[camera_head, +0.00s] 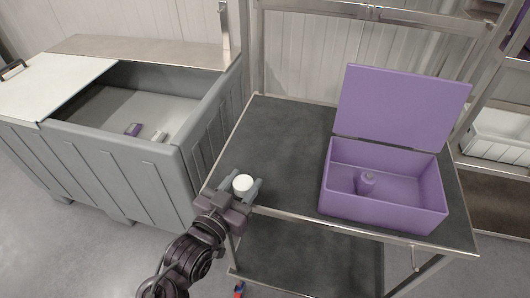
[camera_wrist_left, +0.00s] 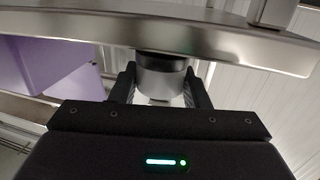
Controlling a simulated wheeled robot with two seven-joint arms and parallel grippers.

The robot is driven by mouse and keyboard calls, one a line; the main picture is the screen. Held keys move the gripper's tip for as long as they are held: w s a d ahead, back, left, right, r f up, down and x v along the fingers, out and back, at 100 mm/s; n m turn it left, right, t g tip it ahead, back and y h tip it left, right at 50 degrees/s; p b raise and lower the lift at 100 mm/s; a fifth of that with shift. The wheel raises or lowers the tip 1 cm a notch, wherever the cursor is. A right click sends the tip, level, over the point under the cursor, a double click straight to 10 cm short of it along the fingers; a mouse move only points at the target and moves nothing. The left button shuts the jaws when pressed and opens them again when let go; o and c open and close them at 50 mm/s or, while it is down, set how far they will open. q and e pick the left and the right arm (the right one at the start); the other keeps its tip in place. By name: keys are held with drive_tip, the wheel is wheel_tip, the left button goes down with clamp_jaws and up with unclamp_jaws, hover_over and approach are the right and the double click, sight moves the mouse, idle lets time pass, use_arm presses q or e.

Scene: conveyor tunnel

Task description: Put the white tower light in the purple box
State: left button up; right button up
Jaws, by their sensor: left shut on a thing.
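The white tower light (camera_head: 243,184) is between the fingers of my left gripper (camera_head: 242,188), near the front left edge of the dark-topped table. My left gripper is shut on it; the left wrist view shows the held tower light (camera_wrist_left: 162,76) as a dark and grey cylinder between both fingers. The purple box (camera_head: 385,215) stands to the right on the table with its lid (camera_head: 401,108) raised. A small purple object (camera_head: 366,182) is inside the box. The lower part of the tower light is hidden in the head view. My right gripper is not in view.
The table (camera_head: 285,150) is bare between my left gripper and the box. Its metal frame has a post and rim. A grey bin (camera_head: 188,150) at the left holds a purple item (camera_head: 134,129) and a whitish item (camera_head: 159,136).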

sight(262, 166)
use_arm(q)
drive_tip(key=x, duration=0.5)
drive_tip(key=shift+w+r, duration=0.15)
drive_tip(key=p+x, duration=0.1)
drive_tip(key=x, duration=0.3)
drive_tip(key=shift+w+d+r, duration=0.15)
drive_tip(key=shift+d, duration=0.05)
drive_tip(key=shift+p, duration=0.45)
drive_tip(key=shift+a, duration=0.1)
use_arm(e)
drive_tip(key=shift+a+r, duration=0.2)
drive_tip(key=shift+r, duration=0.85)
use_arm(q)
drive_tip(key=shift+f, duration=0.35)
drive_tip(key=o, duration=1.3)
drive_tip(key=shift+o, duration=0.4)
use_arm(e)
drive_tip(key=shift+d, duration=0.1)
use_arm(q)
drive_tip(key=shift+r, duration=0.15)
